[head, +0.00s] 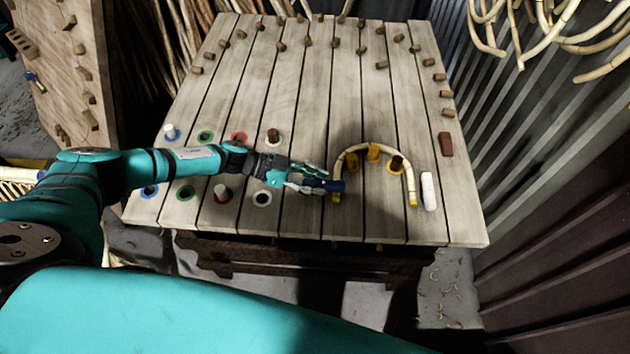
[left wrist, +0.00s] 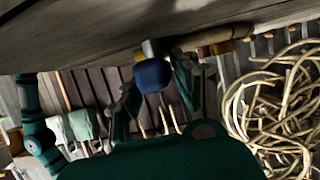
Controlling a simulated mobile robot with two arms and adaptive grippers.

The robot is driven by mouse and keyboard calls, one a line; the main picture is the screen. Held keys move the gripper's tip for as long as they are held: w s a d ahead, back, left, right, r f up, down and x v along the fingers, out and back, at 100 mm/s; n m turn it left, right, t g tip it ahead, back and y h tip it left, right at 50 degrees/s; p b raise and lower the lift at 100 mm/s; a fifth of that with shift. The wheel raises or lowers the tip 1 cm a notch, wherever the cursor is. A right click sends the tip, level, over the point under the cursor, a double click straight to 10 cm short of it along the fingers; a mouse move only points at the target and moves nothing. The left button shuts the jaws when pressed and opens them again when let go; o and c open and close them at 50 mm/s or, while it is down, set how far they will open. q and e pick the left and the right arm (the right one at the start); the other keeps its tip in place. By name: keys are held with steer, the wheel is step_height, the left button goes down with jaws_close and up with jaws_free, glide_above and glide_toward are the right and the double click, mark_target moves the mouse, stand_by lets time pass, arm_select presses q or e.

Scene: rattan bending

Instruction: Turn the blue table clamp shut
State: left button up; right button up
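The blue table clamp (head: 335,186) is at the left foot of the bent rattan arch (head: 348,150) on the slatted table. In the left wrist view its round blue knob (left wrist: 153,75) hangs at the table edge on a pale metal stem. My left gripper (head: 312,181) reaches it from the left. Its fingers are spread with the knob between them, and a gap shows on the left side of the knob in the left wrist view (left wrist: 156,92). Contact on the right side cannot be told. My right gripper is in neither view.
The wooden table (head: 290,215) carries coloured rings on its left and several brown pegs at the back. A corrugated wall (head: 560,150) closes off the right. Rattan coils (left wrist: 285,100) hang there.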

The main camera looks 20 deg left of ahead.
arm_select(q)
steer(key=shift+o, duration=1.4)
steer(key=v, duration=1.2)
steer(key=shift+r, duration=0.1)
steer(key=shift+d, duration=0.1)
